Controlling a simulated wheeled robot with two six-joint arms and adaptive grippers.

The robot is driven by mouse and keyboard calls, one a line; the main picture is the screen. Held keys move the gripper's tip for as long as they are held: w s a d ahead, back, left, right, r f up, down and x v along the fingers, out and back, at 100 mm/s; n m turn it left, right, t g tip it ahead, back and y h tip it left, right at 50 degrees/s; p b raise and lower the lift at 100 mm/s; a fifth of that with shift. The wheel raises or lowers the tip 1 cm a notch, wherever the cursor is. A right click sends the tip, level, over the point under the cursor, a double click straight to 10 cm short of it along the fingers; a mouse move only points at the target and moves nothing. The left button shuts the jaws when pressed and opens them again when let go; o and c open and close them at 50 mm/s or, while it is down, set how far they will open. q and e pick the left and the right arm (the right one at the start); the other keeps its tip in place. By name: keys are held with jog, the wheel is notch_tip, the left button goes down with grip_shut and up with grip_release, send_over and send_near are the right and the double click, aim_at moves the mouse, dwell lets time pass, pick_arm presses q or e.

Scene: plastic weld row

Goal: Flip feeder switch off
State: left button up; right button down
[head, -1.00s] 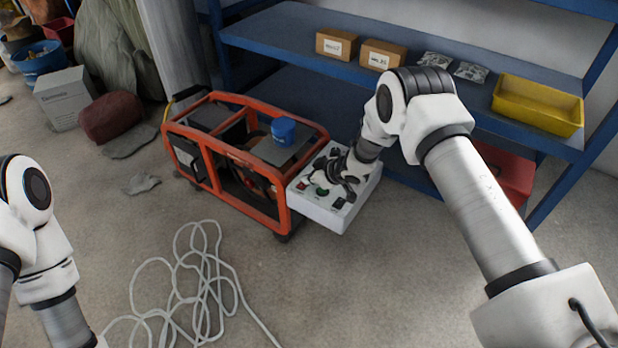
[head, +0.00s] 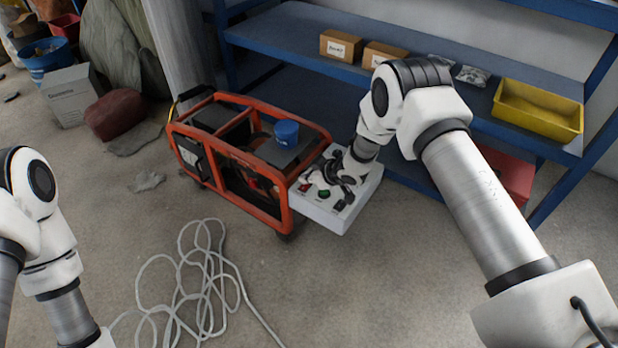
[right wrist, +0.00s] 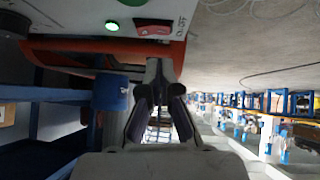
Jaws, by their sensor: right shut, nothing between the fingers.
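The white control box (head: 336,217) sits at the right end of the orange-framed cart (head: 237,197). In the right wrist view its panel (right wrist: 70,12) carries a red rocker switch (right wrist: 153,28) and a lit green button (right wrist: 112,25). My right gripper (head: 327,183) is over the panel in the head view and hides part of it. In the right wrist view the right gripper (right wrist: 158,66) is shut and empty, its tips close to the red switch. Whether they touch it I cannot tell. My left arm shows at the lower left, but its gripper is out of frame.
A blue cup (head: 286,132) stands on the cart. Behind is a blue shelf (head: 300,48) with cardboard boxes (head: 341,45) and a yellow bin (head: 538,110). A pale cable (head: 205,275) lies coiled on the floor in front. The floor right of the cable is clear.

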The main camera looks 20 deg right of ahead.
pick_arm(q)
notch_tip(320, 180, up, 4)
jog(key=shift+f+p, duration=0.15)
jog(key=shift+p, duration=0.8)
pick_arm(e)
jog(key=v, duration=1)
jog(key=shift+r, duration=0.5)
